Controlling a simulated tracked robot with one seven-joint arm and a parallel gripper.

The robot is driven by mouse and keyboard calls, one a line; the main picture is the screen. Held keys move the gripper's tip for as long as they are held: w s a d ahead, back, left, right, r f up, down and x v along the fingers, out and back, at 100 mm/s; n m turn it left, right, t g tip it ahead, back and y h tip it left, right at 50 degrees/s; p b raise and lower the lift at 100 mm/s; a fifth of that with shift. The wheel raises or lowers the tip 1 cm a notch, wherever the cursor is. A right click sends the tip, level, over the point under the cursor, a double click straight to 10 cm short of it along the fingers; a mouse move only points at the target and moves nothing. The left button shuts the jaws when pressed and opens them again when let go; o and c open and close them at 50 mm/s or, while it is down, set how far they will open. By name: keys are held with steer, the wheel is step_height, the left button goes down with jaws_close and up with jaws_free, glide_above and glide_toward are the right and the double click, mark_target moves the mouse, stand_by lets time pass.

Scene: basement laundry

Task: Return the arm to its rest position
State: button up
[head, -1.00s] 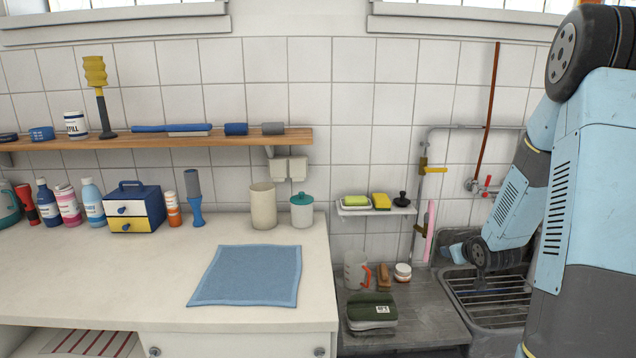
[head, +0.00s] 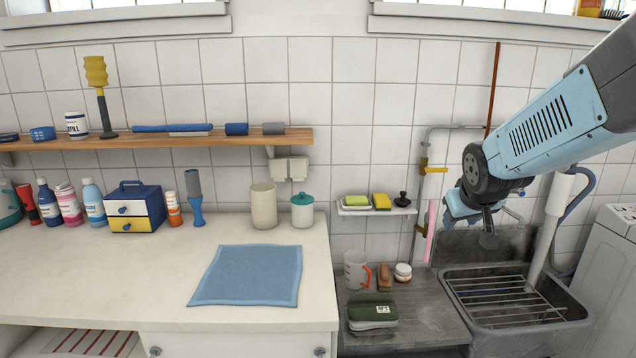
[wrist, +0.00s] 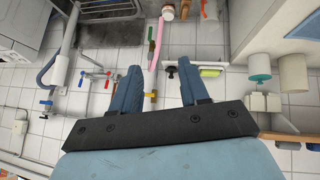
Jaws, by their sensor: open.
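My arm reaches in from the right edge of the head view, over the sink, with its blue-grey links and dark wrist joint. My gripper (head: 468,212) hangs at the arm's end, above the left part of the sink and before the tiled wall. In the wrist view my gripper (wrist: 158,82) shows its two blue fingers spread apart. Nothing is between the fingers; the tiled wall and a pink strip (wrist: 155,45) show beyond them.
A metal sink (head: 510,300) with a rack is below my arm. A soap shelf (head: 376,208) with sponges is left of the gripper. A white machine (head: 607,260) stands at the right. The counter (head: 130,275) with a blue cloth (head: 247,275) is at the left.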

steer(key=s+a+r+g+y, duration=0.1)
steer(key=s+a+r, duration=0.1)
steer(key=s, duration=0.7)
steer(key=s+a+r+m+g+y, duration=0.1)
steer(key=s+a+r, duration=0.1)
steer(key=s+a, duration=0.3)
steer(key=s, duration=0.3)
steer(key=shift+s+r, duration=0.3)
steer(key=shift+s, duration=0.05)
